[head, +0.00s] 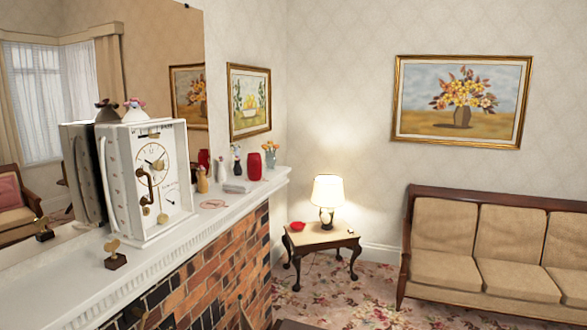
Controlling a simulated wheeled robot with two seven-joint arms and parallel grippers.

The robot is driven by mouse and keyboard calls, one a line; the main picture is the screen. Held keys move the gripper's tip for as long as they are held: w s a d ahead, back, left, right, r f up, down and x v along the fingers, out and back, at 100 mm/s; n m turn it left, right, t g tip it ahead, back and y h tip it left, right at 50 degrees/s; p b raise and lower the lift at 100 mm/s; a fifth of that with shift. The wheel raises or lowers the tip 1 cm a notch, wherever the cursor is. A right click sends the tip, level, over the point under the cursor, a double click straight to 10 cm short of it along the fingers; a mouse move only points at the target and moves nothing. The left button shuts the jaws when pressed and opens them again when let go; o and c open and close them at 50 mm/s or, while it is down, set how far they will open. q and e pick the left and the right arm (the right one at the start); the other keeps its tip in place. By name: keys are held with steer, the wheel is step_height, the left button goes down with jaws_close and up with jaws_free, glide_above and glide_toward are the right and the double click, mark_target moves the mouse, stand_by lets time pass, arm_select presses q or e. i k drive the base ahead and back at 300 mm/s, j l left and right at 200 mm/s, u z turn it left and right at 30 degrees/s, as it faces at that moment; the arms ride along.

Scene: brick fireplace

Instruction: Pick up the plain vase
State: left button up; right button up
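A plain-looking red vase (254,167) stands upright near the far end of the white mantelpiece (225,200). Right of it is a small vase holding flowers (270,155). Left of it are a slim dark-and-white object (236,160) and a small yellowish-orange vase-like object (202,181). I take the red one as the plain vase, but cannot be sure from this distance. Neither of my grippers shows in the head view.
A large white clock (150,180) and a small figurine on a dark base (115,257) stand on the near mantel. A mirror (160,80) backs it. A side table (320,236) with a lit lamp (328,195) and a sofa (490,250) stand beyond. Carpet shows between.

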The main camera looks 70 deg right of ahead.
mark_target(254, 160)
steer(key=z, duration=2.1)
steer(key=i+l, duration=1.6)
steer(key=k+l+z, duration=0.05)
steer(key=l, duration=0.1)
